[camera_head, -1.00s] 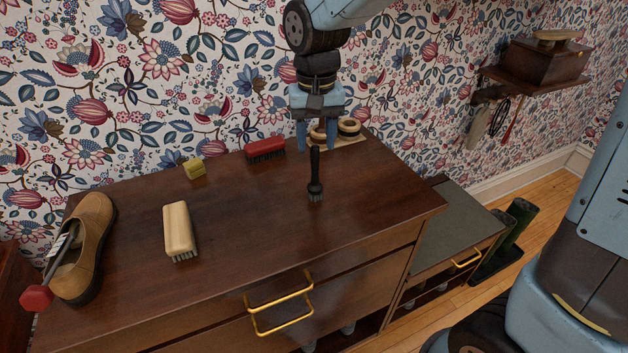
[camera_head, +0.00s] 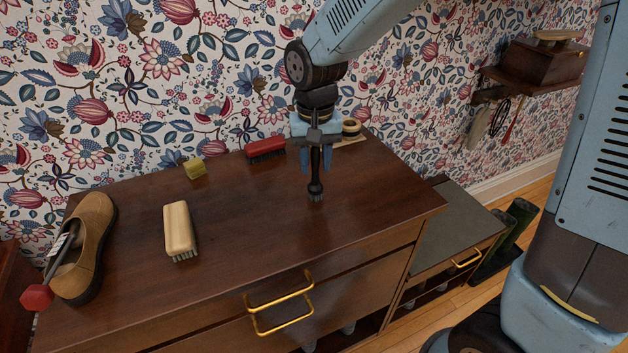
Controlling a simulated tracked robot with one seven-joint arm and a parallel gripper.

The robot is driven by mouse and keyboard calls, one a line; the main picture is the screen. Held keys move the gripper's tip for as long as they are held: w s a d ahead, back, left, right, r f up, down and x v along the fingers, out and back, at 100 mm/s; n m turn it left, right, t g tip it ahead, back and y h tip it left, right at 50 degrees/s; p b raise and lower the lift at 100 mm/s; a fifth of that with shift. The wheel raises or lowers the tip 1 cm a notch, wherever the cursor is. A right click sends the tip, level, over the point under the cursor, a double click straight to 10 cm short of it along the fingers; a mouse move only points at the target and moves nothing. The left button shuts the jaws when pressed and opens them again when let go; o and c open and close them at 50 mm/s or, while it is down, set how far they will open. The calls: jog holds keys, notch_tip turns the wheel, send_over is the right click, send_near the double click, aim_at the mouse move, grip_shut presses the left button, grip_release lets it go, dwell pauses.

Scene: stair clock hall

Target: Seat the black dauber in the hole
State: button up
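The black dauber (camera_head: 316,190) stands upright on the brown dresser top (camera_head: 255,215), its bristles down and its handle up. My gripper (camera_head: 316,168) points down over it and is open, with one blue finger on each side of the handle. The fingers look apart from the handle. The upper part of the handle is partly hidden by my gripper. Round tins or rings (camera_head: 351,127) sit on a light board at the back, partly covered by my gripper. I cannot make out the hole in this view.
A red brush (camera_head: 265,149) and a yellow block (camera_head: 194,168) lie near the wall. A pale wooden brush (camera_head: 179,230) and a tan shoe (camera_head: 88,240) are on the left. A lower grey-topped cabinet (camera_head: 455,225) stands right. The dresser's middle is clear.

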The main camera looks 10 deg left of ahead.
grip_shut()
jog(key=shift+r, duration=0.15)
dwell(0.4)
